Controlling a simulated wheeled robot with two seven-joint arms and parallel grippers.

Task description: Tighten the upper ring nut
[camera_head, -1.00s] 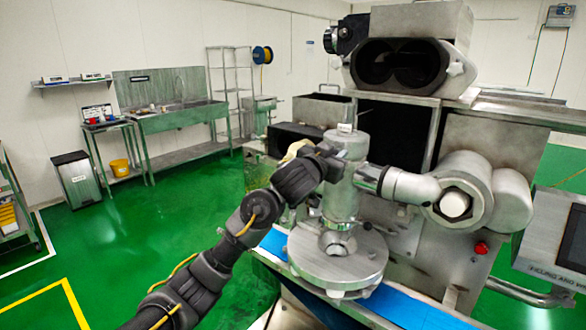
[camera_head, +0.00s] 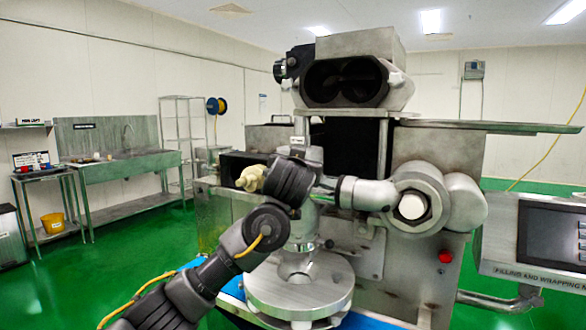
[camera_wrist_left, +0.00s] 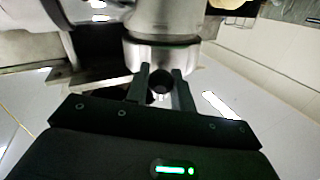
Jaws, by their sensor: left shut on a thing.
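In the left wrist view, a grey metal ring (camera_wrist_left: 160,57), which looks like the ring nut, surrounds a metal cylinder (camera_wrist_left: 165,16). My left gripper (camera_wrist_left: 160,80) is at this ring, its two fingers either side of a small dark round-ended lug (camera_wrist_left: 160,88), and it is shut on it. In the head view my black left wrist (camera_head: 290,182) is in front of the machine's upright cylinder (camera_head: 303,232) and hides the fingers and the ring. My right gripper is in neither view.
A horizontal pipe (camera_head: 365,193) joins the upright cylinder from the right. A round metal plate (camera_head: 300,292) lies below. The machine body and control panel (camera_head: 540,243) stand to the right. Green floor (camera_head: 125,245) is free at the left.

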